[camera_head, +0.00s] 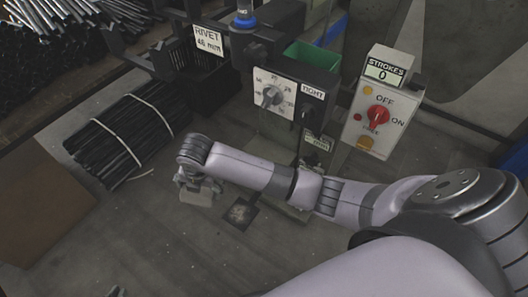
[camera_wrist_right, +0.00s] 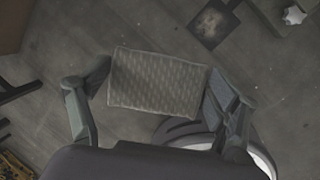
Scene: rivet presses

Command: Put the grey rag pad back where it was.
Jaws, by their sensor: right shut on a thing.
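The grey rag pad (camera_wrist_right: 157,82) is a flat, woven-looking rectangle between the fingers of my right gripper (camera_wrist_right: 158,79) in the wrist view. One finger presses on each short side of it. In the head view my right gripper (camera_head: 196,178) hangs at the end of the arm, with the pad (camera_head: 196,196) below it, over the open grey floor. The pad appears held above the floor; its exact height is hard to tell.
A dark square patch with a pale stain (camera_head: 240,213) lies on the floor right of the pad; the wrist view also shows it (camera_wrist_right: 214,23). A strapped bundle of black rods (camera_head: 125,135) lies to the left. The press dial panel (camera_head: 273,93), green bin (camera_head: 312,58) and switch box (camera_head: 375,110) stand behind my arm.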

